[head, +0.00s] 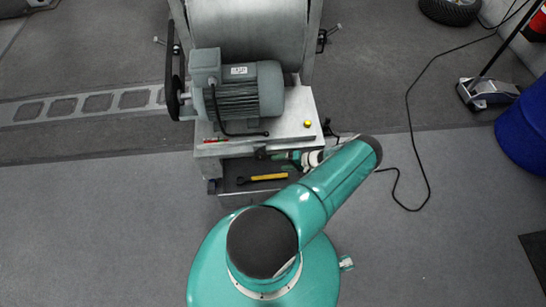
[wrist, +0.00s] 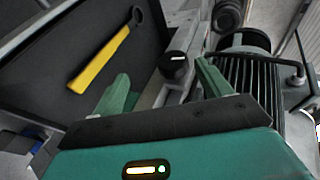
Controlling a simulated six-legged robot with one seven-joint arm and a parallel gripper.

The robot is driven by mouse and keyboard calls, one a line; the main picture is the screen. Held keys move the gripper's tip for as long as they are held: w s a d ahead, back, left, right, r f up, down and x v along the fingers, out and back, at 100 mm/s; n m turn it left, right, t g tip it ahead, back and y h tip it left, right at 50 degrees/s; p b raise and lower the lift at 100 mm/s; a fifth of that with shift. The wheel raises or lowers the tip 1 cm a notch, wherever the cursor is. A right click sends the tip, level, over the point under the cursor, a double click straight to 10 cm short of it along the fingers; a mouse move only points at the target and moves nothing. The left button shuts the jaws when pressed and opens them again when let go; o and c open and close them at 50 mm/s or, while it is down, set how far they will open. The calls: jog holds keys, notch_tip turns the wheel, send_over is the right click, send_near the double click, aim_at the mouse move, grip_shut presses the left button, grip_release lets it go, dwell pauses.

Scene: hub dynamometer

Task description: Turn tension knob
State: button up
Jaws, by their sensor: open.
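A black round knob (wrist: 173,64) with a small white mark sits on the light metal edge of the machine, in the upper middle of the wrist view. My gripper (wrist: 162,82) is open, with its two green fingers apart. In the picture the knob shows between the fingertips and slightly beyond them; I see no contact. In the head view my gripper (head: 281,155) is at the front edge of the machine's base, partly behind my arm. I cannot make out the knob clearly there.
A yellow-handled tool (head: 268,177) lies on a dark lower shelf and also shows in the wrist view (wrist: 98,62). A grey finned motor (head: 240,92) stands on the bench beside the knob. A black cable (head: 408,100) runs along the floor at right, near a blue drum (head: 524,130).

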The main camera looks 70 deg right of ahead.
jog(key=w+a+g+y, duration=0.1)
jog(key=w+a+g, duration=0.2)
jog(key=g, duration=0.1)
jog(key=n+g+h, duration=0.3)
jog(key=g+h, duration=0.3)
jog(key=h, duration=0.1)
send_near(261, 155)
jog(key=x, duration=1.1)
jog(key=shift+w, duration=0.15)
jog(key=c, duration=1)
